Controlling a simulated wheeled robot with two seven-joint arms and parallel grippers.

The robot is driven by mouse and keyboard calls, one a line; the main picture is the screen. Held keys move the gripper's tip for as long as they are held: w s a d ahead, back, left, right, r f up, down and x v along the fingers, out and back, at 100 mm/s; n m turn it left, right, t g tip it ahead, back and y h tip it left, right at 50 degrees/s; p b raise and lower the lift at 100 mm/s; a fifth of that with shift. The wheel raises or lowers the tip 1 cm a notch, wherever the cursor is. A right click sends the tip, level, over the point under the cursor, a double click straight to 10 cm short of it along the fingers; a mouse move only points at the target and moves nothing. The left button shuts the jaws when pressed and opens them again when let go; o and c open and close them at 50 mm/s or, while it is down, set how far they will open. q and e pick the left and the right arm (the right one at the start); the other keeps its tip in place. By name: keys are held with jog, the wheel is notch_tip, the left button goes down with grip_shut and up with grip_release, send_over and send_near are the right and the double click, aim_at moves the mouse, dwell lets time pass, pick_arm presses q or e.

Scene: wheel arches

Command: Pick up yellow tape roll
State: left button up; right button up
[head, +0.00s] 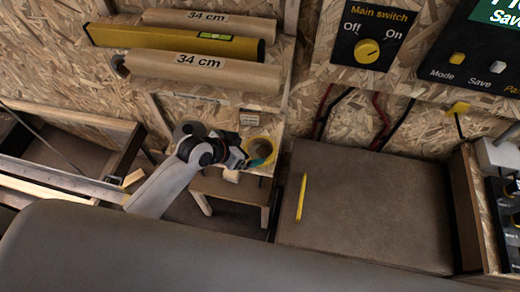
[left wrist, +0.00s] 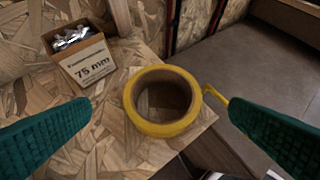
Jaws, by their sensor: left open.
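The yellow tape roll (left wrist: 185,126) lies flat on a small wooden shelf (left wrist: 135,58) in the left wrist view, close to the shelf's corner. My left gripper (left wrist: 160,128) is open, with one green finger on each side of the roll and gaps between fingers and roll. In the head view the roll (head: 270,146) shows partly, behind my left gripper (head: 250,158). The gripper hides part of it. My right gripper is in neither view.
A small box marked 75 mm (left wrist: 78,62) stands on the shelf behind the roll. Cardboard tubes and a yellow level (head: 175,40) sit above. Dark and red cables hang right of the shelf.

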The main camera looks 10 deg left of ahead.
pick_arm(q)
jog(key=x, duration=0.3)
jog(key=shift+w+d+f, duration=0.15)
jog(key=shift+d+f, duration=0.05)
jog(key=shift+s+x, duration=0.2)
jog(key=shift+x, duration=2.45)
jog(key=shift+f, duration=0.15)
jog(key=shift+c, duration=0.3)
jog(key=c, duration=0.8)
notch_tip(320, 180, up, 10)
jog(key=shift+r, duration=0.1)
